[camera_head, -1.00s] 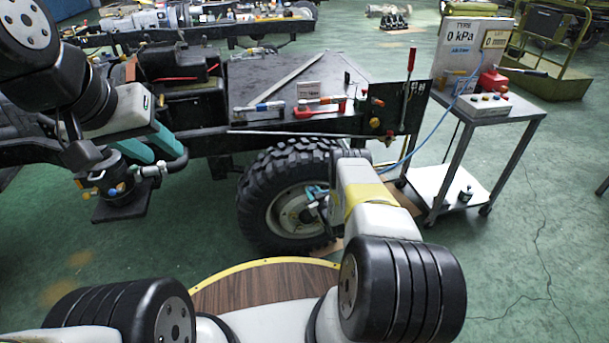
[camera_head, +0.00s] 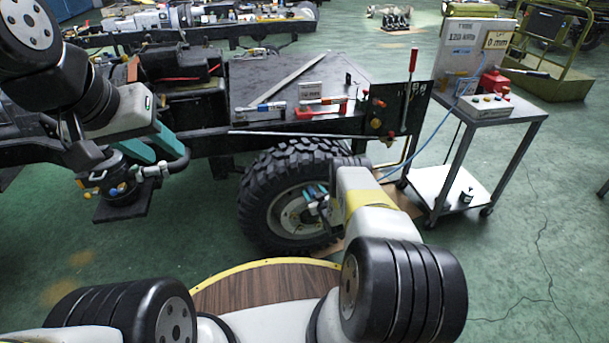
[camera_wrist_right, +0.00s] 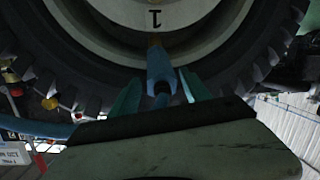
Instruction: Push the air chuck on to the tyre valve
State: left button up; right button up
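The tyre (camera_head: 262,190) stands upright on the chassis, and its pale wheel rim (camera_wrist_right: 190,15) fills the top of the right wrist view. My right gripper (camera_head: 318,193) is in front of the wheel. In the right wrist view its teal fingers (camera_wrist_right: 160,92) flank the blue air chuck (camera_wrist_right: 160,62), which points at the rim. A small brownish tip shows at the chuck's far end; I cannot tell whether it is the valve or whether they touch.
A blue hose (camera_head: 425,145) runs from the metal trolley (camera_head: 480,115) at the right towards my right gripper. The trolley carries a display board (camera_head: 462,50) and a red tool. The chassis deck (camera_head: 300,80) holds several tools.

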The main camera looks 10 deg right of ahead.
jog(key=shift+s, duration=0.15)
jog(key=v, duration=0.7)
jog(key=shift+s, duration=0.25)
dwell(0.3)
